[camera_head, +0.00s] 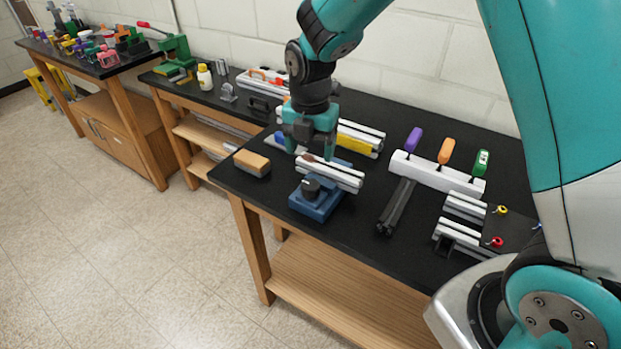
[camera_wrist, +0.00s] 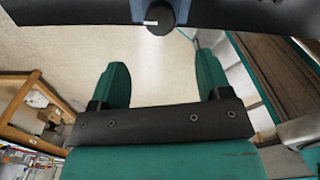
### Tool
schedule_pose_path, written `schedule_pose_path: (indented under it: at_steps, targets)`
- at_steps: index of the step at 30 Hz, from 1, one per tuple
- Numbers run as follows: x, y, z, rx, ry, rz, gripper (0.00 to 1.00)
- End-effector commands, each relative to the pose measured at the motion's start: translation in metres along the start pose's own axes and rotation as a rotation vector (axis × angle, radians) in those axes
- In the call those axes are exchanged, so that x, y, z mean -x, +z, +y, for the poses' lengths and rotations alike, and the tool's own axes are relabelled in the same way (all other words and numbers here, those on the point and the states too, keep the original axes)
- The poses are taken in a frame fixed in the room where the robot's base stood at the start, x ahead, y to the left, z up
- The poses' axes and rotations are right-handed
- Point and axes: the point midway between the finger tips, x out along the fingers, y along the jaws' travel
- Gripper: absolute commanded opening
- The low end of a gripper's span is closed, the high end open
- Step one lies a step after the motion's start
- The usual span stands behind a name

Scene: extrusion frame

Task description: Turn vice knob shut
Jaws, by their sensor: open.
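The blue vice (camera_head: 322,206) sits near the front edge of the black workbench, with a silver extrusion piece (camera_head: 345,178) lying across it. Its round black knob (camera_head: 311,185) faces the front. In the wrist view the knob (camera_wrist: 159,17) shows at the top middle with a white mark on it, in front of a blue part of the vice (camera_wrist: 183,12). My gripper (camera_head: 311,152) is over the vice, close above the extrusion piece. In the wrist view its two teal fingers (camera_wrist: 160,68) are apart with nothing between them. The knob lies beyond the fingertips, roughly centred between them.
A wooden block (camera_head: 252,163) lies left of the vice. A yellow block (camera_head: 358,138) and more extrusions lie behind. To the right are a white rack (camera_head: 437,172) with coloured handles and a black bar (camera_head: 396,206). The floor in front is clear.

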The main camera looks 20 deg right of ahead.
Motion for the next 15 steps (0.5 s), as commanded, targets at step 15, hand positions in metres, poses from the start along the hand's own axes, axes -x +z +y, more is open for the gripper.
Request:
schedule_pose_path:
  at_steps: [15]
  targets:
    - [-0.093, 0.000, 0.000, -0.001, 0.000, 0.001, 0.71]
